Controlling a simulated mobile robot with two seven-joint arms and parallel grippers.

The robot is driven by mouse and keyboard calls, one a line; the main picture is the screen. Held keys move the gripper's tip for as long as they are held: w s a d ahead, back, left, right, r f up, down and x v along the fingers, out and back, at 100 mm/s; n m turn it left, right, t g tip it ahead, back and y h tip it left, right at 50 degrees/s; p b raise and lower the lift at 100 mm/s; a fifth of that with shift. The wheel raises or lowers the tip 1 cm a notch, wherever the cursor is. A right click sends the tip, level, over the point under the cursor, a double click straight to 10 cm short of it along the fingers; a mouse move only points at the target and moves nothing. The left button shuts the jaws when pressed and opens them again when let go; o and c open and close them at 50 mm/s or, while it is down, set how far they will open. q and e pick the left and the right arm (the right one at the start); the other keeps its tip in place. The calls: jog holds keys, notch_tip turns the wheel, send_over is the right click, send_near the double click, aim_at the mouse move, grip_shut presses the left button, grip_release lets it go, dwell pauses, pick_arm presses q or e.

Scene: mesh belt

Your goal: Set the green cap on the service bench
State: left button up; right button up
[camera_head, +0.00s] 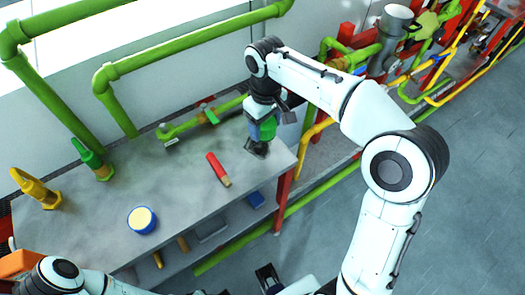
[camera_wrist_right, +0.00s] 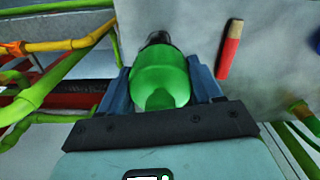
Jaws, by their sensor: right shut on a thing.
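The service bench (camera_head: 185,188) is a grey-topped table at the left of the head view. My right gripper (camera_head: 263,131) is over its right end, pointing down. It is shut on the green cap (camera_wrist_right: 160,78), which sits between the blue fingers in the right wrist view. In the head view a little of the green cap (camera_head: 268,127) shows beside the gripper. A dark end juts from the cap close to the bench top; I cannot tell whether it touches.
A red stick (camera_head: 217,168) lies on the bench just left of the gripper. Green pipes (camera_head: 190,52) run behind. The bench's middle is clear.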

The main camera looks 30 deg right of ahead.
aim_at(265, 157)
notch_tip(265, 157, down, 11)
jog(key=shift+f+b, duration=0.2)
jog(key=shift+b, duration=0.5)
jog(key=shift+f, duration=0.1)
jog(key=o, duration=1)
jog(key=shift+f, duration=0.1)
jog(key=shift+o, duration=0.2)
notch_tip(265, 157, up, 12)
jog(key=shift+r+p, duration=0.2)
jog(key=shift+p, duration=0.75)
